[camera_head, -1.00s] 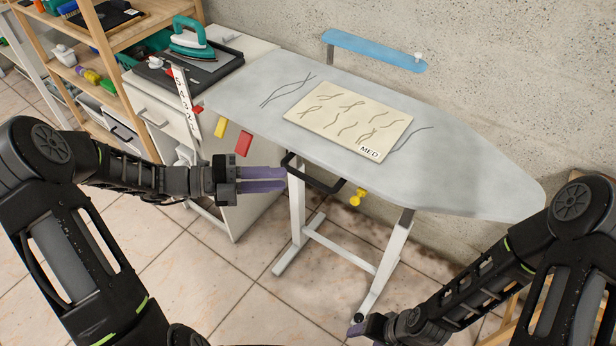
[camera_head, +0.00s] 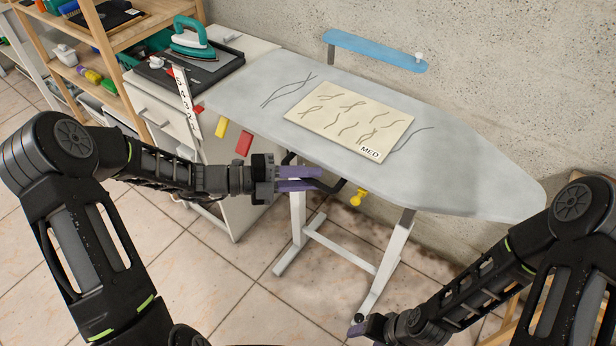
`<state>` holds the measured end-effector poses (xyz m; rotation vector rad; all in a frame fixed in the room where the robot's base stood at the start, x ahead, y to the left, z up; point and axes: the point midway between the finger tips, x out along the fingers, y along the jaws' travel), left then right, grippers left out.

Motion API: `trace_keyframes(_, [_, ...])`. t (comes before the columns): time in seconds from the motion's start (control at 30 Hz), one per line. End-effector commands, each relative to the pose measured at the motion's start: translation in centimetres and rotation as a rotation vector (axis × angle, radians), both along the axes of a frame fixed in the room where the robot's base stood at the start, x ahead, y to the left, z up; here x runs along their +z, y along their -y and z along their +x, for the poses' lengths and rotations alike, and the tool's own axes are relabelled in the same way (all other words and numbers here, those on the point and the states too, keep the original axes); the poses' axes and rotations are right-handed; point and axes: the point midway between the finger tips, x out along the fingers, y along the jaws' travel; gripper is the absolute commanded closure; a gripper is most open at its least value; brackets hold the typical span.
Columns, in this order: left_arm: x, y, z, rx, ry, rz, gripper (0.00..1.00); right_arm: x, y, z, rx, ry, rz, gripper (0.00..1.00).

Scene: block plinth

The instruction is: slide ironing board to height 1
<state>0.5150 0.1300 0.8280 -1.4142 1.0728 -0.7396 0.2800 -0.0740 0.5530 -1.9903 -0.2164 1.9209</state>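The ironing board (camera_head: 460,175) has a grey, pointed top on white legs (camera_head: 391,265). A cream sheet marked MED (camera_head: 345,118) lies on it. A black bar handle (camera_head: 334,188) hangs under its front edge, with a yellow knob (camera_head: 357,197) to the right. My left gripper (camera_head: 318,178) has its purple fingers at the handle, overlapping it in view; a gap shows between them, and I cannot tell whether they touch the bar. A white marked strip (camera_head: 184,98) stands at the board's left end; its marks are too small to read. My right gripper (camera_head: 362,327) is low, its fingers mostly hidden.
A white cabinet (camera_head: 245,205) stands at the left, bearing a teal iron (camera_head: 190,38) on a dark tray. Yellow (camera_head: 221,127) and red (camera_head: 244,144) tags hang at the board's front edge. A blue wall shelf (camera_head: 375,49) is behind. Tiled floor is open in front.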

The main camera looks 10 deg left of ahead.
Motion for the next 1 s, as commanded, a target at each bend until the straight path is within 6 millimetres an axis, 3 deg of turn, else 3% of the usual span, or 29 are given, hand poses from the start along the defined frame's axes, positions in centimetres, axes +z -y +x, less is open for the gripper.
trace_keyframes(0.13, [0.0,-0.02,-0.01,0.0,0.0,0.0,0.79,0.0,0.0,0.0,0.0,0.0,0.0,0.42])
trace_keyframes(0.4, [0.0,-0.04,-0.02,0.0,0.0,0.0,1.0,0.0,0.0,0.0,0.0,0.0,0.0,0.42])
trace_keyframes(1.0, [-0.03,-0.06,-0.03,0.0,0.0,0.001,1.0,0.0,0.0,0.0,0.0,0.0,0.0,0.42])
